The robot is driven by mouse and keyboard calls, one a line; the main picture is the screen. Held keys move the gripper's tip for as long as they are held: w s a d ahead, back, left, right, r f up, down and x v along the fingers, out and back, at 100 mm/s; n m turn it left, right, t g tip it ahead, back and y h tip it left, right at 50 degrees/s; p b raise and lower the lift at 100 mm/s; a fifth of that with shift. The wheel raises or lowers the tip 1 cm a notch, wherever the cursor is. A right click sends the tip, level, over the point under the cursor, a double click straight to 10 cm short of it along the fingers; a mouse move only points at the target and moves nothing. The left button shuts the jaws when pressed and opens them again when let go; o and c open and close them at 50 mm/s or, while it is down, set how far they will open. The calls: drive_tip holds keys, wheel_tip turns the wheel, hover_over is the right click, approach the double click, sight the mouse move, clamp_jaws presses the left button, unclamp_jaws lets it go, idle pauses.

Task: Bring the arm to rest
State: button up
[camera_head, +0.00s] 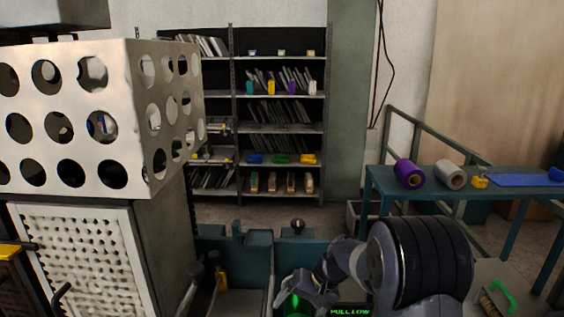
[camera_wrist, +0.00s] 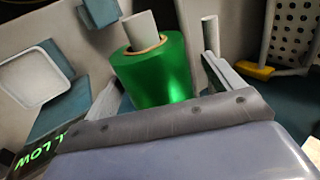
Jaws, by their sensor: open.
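My gripper (camera_head: 303,287) is low in the head view, at the end of my bent arm, over the blue-green machine. In the wrist view my gripper (camera_wrist: 163,88) is open, with one finger on each side of a shiny green foil roll (camera_wrist: 165,75). The roll has a pale core with a grey cylinder standing out of it. I cannot tell whether either finger touches the roll. In the head view only a small part of the green roll (camera_head: 293,306) shows, below the gripper.
A blue-green table (camera_head: 375,185) at right bears a purple roll (camera_head: 409,173) and a silver roll (camera_head: 451,175). A perforated metal housing (camera_head: 138,110) stands at left. A filled shelf rack (camera_head: 283,99) is at the back. A display (camera_head: 349,311) reading "PULL LOW" is beside my arm.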

sight(305, 313)
drive_tip(key=shift+w+r, duration=0.1)
drive_tip(key=shift+w, duration=0.45)
drive_tip(key=b+v, duration=0.1)
drive_tip(key=v, duration=0.9)
drive_tip(key=p+x, duration=0.1)
drive_tip(key=x, duration=0.9)
drive_tip(key=s, duration=0.4)
drive_tip(key=shift+s+b, duration=0.35)
drive_tip(key=shift+s+a, duration=0.1)
drive_tip(key=shift+s, duration=1)
